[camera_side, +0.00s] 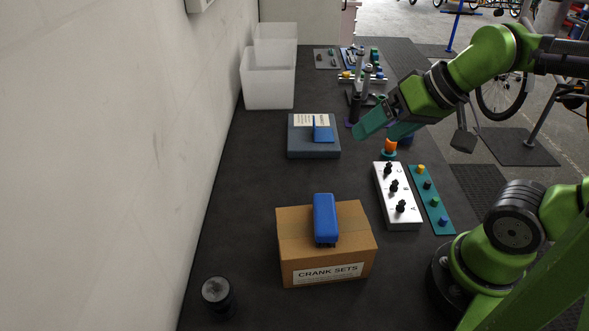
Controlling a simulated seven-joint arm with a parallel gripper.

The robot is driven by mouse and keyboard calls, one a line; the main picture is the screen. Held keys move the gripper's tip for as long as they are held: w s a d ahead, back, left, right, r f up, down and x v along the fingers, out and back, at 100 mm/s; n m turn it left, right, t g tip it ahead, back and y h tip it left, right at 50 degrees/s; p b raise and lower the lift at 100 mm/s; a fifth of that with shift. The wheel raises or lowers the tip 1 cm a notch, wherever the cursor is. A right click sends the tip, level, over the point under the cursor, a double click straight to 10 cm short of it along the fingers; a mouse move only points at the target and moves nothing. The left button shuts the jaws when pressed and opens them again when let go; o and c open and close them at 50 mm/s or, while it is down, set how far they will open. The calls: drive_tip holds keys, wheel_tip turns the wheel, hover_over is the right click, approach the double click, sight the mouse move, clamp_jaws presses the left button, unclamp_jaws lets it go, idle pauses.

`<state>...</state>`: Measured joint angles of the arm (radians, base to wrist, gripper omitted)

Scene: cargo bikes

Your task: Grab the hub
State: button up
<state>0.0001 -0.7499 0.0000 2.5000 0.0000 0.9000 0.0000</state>
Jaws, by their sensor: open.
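My gripper (379,132) is at the upper right, with its two teal fingers apart and pointing down and to the left. No object shows between the fingers. An orange and teal piece (390,147) stands on the dark table just below the fingers, close to the right one. Upright grey metal parts (364,77) on a stand are behind the gripper, partly hidden by it. I cannot tell for certain which of these is the hub.
A "CRANK SETS" carton (295,225) with a blue brush-like item (325,219) on top sits in front. A white block (399,210) with black knobs and a teal strip (426,193) lie nearby. A black cylinder (216,292), grey box (313,151) and white bins (268,88) stand left.

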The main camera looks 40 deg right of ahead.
drive_tip(key=g+h, duration=0.2)
drive_tip(key=g, duration=0.5)
hover_over(221, 302)
drive_tip(key=w, duration=0.2)
wheel_tip(221, 302, down, 7)
drive_tip(key=f, duration=1.6)
drive_tip(key=shift+w+d+f, duration=0.1)
drive_tip(key=shift+w+d, duration=0.1)
drive_tip(key=shift+d, duration=0.15)
drive_tip(key=c, duration=1.3)
